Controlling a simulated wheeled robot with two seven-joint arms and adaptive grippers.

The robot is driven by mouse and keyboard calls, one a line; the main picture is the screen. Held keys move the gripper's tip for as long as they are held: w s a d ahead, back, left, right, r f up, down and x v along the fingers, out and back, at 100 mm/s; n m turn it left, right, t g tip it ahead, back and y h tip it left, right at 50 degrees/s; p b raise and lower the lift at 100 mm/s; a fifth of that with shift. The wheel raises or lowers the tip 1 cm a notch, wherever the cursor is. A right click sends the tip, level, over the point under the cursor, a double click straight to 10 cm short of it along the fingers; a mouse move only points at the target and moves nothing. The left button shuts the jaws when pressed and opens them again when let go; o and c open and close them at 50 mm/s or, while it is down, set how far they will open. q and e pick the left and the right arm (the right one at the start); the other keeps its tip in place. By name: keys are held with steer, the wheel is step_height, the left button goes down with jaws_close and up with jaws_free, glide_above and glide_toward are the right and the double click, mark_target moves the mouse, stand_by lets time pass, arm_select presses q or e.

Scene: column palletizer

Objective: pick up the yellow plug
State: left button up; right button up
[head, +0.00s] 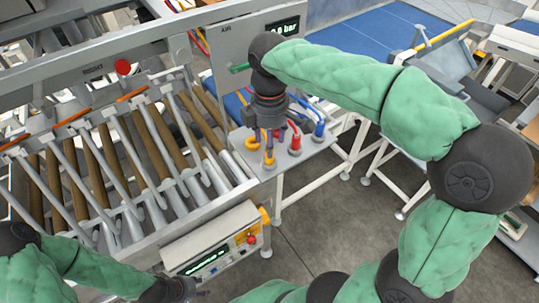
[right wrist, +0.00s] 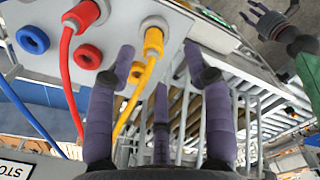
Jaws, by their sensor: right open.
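The yellow plug (right wrist: 153,42) is seated in a panel, with a yellow cable running from it. In the right wrist view it is between my open right gripper's purple fingers (right wrist: 158,62), which do not appear closed on it. In the head view my right gripper (head: 266,135) points down over the small panel, where yellow shows beside its fingers (head: 251,144). My left gripper (head: 196,293) is low at the bottom of the head view, away from the panel. Its spread, empty fingers also show in the right wrist view (right wrist: 266,14).
A red plug (head: 295,140) and a blue plug (head: 319,128) stand right of the gripper on the panel (head: 296,157). A roller conveyor (head: 120,165) fills the left. A control box (head: 212,240) with a red button is in front. A pressure display box (head: 270,30) stands behind.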

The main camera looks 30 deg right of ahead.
steer(key=shift+w+f, duration=0.4)
steer(key=shift+f, duration=0.25)
steer(key=f, duration=0.4)
steer(key=shift+d+p, duration=0.25)
steer(key=shift+p, duration=0.1)
steer(key=shift+w+f, duration=0.15)
steer(key=shift+f, duration=0.25)
jaws_close()
